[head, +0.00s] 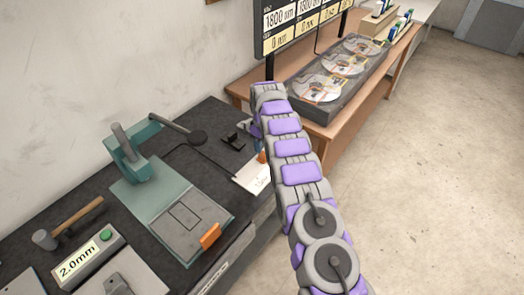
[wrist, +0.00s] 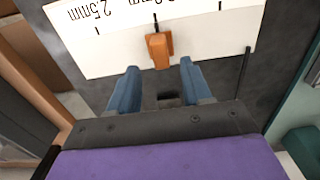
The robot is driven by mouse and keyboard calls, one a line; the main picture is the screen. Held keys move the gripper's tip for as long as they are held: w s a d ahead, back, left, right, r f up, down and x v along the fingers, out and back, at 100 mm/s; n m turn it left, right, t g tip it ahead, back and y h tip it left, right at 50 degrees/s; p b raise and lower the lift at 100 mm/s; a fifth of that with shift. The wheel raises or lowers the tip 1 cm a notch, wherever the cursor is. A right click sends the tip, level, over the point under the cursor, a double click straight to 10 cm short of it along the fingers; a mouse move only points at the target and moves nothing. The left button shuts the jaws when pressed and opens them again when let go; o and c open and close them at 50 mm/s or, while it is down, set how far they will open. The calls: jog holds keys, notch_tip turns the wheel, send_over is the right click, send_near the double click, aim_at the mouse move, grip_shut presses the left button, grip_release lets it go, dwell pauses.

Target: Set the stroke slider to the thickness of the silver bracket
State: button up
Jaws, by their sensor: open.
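The stroke slider's orange knob (wrist: 159,50) sits on a white scale plate (wrist: 225,32) in the wrist view, close to a black tick. The plate reads 2.5mm upside down at the left; another label is cut off at the top edge. My gripper (wrist: 160,72) is open, its blue fingers either side of the knob's near end, with nothing held. In the head view the scale plate (head: 252,178) and knob (head: 262,156) are partly behind my arm. A grey metal piece (head: 118,285), perhaps the silver bracket, is cut off at the bottom edge.
A display reading 2.0mm (head: 78,264) with a green button stands at the lower left beside a hammer (head: 70,222). A teal press (head: 130,165) and its plate occupy the bench middle. A case of discs (head: 330,75) lies on the wooden table behind.

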notch_tip(320, 180, up, 12)
jog(key=p, duration=0.5)
jog(key=shift+f+p, duration=0.2)
jog(key=shift+p, duration=0.1)
jog(key=shift+w+a, duration=0.15)
jog(key=s+d+r+m+b, duration=0.3)
jog(key=s+d+r, duration=0.2)
jog(key=s+r, duration=0.45)
jog(key=s+d+r+m+g+b, duration=0.1)
jog(key=s+d+r, duration=0.2)
jog(key=s, duration=0.4)
jog(key=s+d+r+m+b, duration=0.1)
jog(key=s+d+r+m, duration=0.15)
jog(key=s, duration=0.45)
jog(key=s+d+f+m+b, duration=0.1)
jog(key=s+f, duration=0.1)
jog(key=s, duration=0.9)
jog(key=s+d+f+m+b, duration=0.1)
jog(key=s+f, duration=0.1)
jog(key=s, duration=0.9)
jog(key=s+d+f+m+b, duration=0.1)
jog(key=s+f+m, duration=0.1)
jog(key=s, duration=1)
jog(key=shift+d+f+g+b, duration=0.3)
jog(key=shift+f+g, duration=0.1)
jog(key=shift+f, duration=0.1)
